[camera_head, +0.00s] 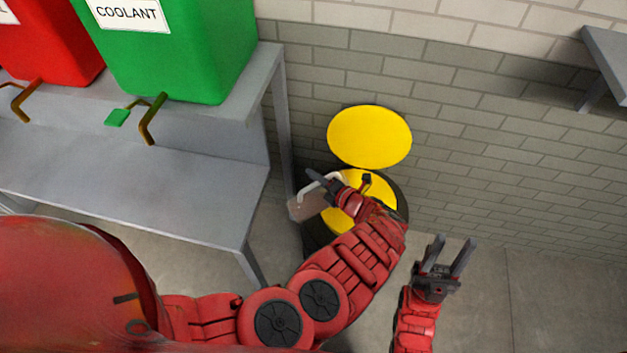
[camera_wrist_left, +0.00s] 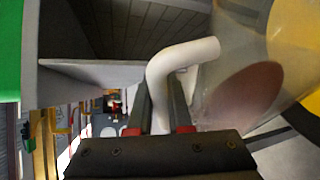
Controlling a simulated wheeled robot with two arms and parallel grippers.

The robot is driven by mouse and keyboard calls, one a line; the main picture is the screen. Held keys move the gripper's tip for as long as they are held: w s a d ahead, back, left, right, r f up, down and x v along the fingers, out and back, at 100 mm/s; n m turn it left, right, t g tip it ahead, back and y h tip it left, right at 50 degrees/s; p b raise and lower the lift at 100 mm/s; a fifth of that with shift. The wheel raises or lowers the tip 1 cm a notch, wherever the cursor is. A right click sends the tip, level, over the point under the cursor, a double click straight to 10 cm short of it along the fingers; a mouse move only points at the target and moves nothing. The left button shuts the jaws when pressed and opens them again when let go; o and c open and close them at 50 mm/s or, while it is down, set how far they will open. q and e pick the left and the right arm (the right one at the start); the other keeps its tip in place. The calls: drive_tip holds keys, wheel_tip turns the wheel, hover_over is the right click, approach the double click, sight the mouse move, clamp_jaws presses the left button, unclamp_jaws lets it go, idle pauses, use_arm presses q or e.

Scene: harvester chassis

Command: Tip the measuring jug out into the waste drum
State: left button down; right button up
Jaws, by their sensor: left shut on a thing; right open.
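The clear measuring jug (camera_head: 309,206), with brownish-red liquid in it, is at the left edge of the waste drum (camera_head: 401,193) in the head view. My left gripper (camera_head: 325,180) is shut on its white handle. In the left wrist view the handle (camera_wrist_left: 186,58) passes between the fingers, and the clear jug wall and liquid (camera_wrist_left: 242,98) show to the right. The drum is dark with a yellow top; a round yellow lid (camera_head: 369,136) stands raised behind it. My left forearm hides part of the drum. I cannot tell how far the jug is tilted. My right gripper (camera_head: 452,255) is open and empty.
A grey metal bench (camera_head: 130,190) stands left of the drum, with a green coolant container (camera_head: 185,50) and a red container (camera_head: 45,45) on its upper shelf. A brick wall is behind the drum. The floor at right is clear; a grey shelf (camera_head: 610,60) juts in upper right.

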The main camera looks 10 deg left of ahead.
sight(340, 171)
use_arm(q)
drive_tip(key=shift+w+d+f+m+y+b, duration=0.25)
drive_tip(key=shift+w+d+f+m+b, duration=0.25)
drive_tip(key=shift+b, duration=1.75)
drive_tip(key=shift+w+d+f+m+y+b, duration=0.15)
drive_tip(key=shift+d+f+m+y+b, duration=0.3)
drive_tip(key=shift+b, duration=1.75)
drive_tip(key=b, duration=0.3)
drive_tip(key=shift+w+d+f, duration=0.2)
drive_tip(key=shift+w+d, duration=0.05)
drive_tip(key=shift+d, duration=0.1)
drive_tip(key=d+m+b, duration=0.1)
drive_tip(key=b, duration=0.3)
drive_tip(key=w+r+b, duration=0.1)
drive_tip(key=b, duration=0.3)
drive_tip(key=shift+w+d+m+y+b, duration=0.2)
drive_tip(key=shift+d+m+y+b, duration=0.1)
drive_tip(key=shift+d+m+y, duration=0.1)
drive_tip(key=b, duration=0.2)
drive_tip(key=w+d+m+b, duration=0.1)
drive_tip(key=b, duration=0.1)
drive_tip(key=shift+d+r+y, duration=0.2)
drive_tip(key=shift+r+y, duration=0.1)
drive_tip(key=shift+w+d+r+m+b, duration=0.25)
drive_tip(key=shift+d+r+m+b, duration=0.15)
drive_tip(key=shift+b, duration=0.6)
